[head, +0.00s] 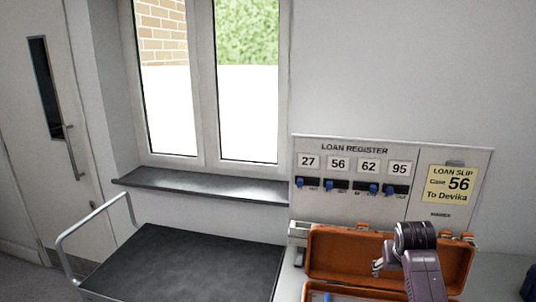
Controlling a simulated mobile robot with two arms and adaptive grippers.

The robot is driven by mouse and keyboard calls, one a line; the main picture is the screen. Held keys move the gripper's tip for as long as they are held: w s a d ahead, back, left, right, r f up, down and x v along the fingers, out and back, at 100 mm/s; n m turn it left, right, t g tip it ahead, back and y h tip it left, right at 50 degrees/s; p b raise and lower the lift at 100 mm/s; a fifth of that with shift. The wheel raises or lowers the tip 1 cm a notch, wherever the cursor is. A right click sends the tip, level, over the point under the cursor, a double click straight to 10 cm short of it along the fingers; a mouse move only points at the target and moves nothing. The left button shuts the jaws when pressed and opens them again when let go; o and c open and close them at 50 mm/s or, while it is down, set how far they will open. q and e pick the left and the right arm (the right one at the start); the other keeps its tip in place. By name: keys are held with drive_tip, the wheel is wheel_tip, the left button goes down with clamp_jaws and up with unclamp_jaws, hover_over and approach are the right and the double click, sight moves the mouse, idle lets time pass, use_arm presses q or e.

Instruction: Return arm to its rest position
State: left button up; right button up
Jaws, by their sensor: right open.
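My right arm comes up from the bottom edge at the right, in front of an open orange case (340,252). Its gripper (378,266) is small in view, points left, and is open with nothing seen between its fingers. The arm hides part of the case's lid and interior. My left gripper is not in view.
A loan register board (350,150) stands behind the case, with numbers 27, 56, 62 and 95 above blue sliders. The 62 slider sits right; the others sit left. A yellow slip (450,184) reads Case 56, To Devika. A dark-topped trolley (185,265) at left is empty.

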drive_tip(key=s+a+f+n, duration=0.1)
drive_tip(key=s+a+f, duration=0.2)
drive_tip(key=s+f, duration=0.3)
drive_tip(key=s+a+f+n+g, duration=0.1)
drive_tip(key=s+a+f, duration=0.2)
drive_tip(key=s, duration=0.5)
drive_tip(key=s+a+f+n, duration=0.1)
drive_tip(key=s+a+f, duration=0.1)
drive_tip(key=s+f, duration=0.4)
drive_tip(key=s+a+y, duration=0.1)
drive_tip(key=s+a, duration=0.2)
drive_tip(key=s, duration=0.4)
drive_tip(key=s+a+n+g+y, duration=0.1)
drive_tip(key=s+a, duration=0.2)
drive_tip(key=s, duration=0.4)
drive_tip(key=s+a+y, duration=0.1)
drive_tip(key=s+a, duration=0.1)
drive_tip(key=s, duration=0.5)
wheel_tip(320, 180, down, 29)
drive_tip(key=s+g+b, duration=0.2)
drive_tip(key=b, duration=0.1)
drive_tip(key=s+d+f+b, duration=0.2)
drive_tip(key=s+f, duration=1.5)
drive_tip(key=shift+d+f+n+g, duration=0.3)
drive_tip(key=shift+d+n+g, duration=0.1)
